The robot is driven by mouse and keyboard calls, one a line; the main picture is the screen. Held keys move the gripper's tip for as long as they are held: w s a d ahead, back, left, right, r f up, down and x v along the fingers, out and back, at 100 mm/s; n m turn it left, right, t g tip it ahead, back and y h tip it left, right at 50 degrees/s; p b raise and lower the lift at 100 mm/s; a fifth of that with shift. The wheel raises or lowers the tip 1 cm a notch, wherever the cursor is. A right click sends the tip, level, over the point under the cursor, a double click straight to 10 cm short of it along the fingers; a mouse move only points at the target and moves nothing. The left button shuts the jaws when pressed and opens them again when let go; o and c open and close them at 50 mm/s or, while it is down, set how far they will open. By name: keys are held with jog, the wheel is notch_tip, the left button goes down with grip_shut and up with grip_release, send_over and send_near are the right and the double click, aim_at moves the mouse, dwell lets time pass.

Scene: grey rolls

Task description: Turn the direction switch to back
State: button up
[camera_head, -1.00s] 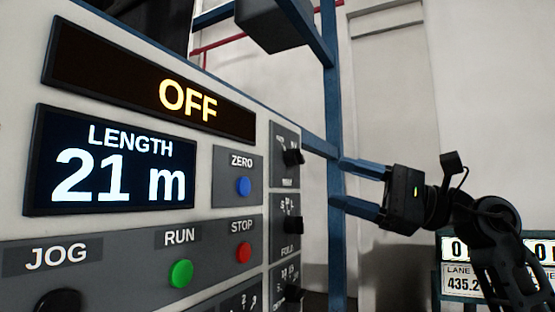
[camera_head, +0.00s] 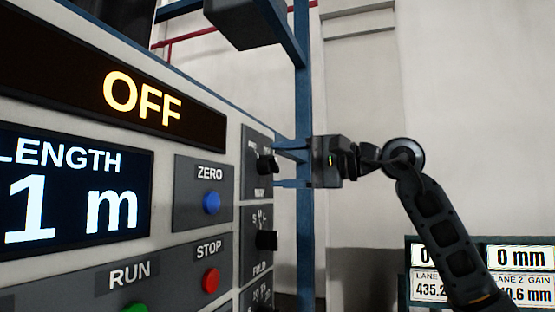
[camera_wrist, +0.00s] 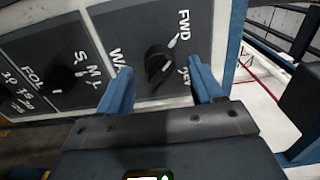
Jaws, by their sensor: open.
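The direction switch is a black rotary knob (camera_head: 267,164) on the upper right plate of the control panel. In the wrist view the knob (camera_wrist: 158,65) has a white pointer mark turned toward the FWD label (camera_wrist: 182,22). In the wrist view the fingers (camera_wrist: 159,78) lie on either side of the knob, with a gap to each. Contact with the plate cannot be told.
A second black knob (camera_head: 266,240), labelled FOLD, sits just below. A blue ZERO button (camera_head: 212,203) and a red STOP button (camera_head: 211,281) are to the left. The display (camera_head: 142,98) reads OFF. A blue post (camera_head: 304,230) stands behind the gripper.

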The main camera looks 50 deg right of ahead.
jog(key=shift+x, duration=0.75)
jog(key=shift+c, duration=0.5)
jog(key=c, duration=1)
jog(key=shift+o, duration=0.2)
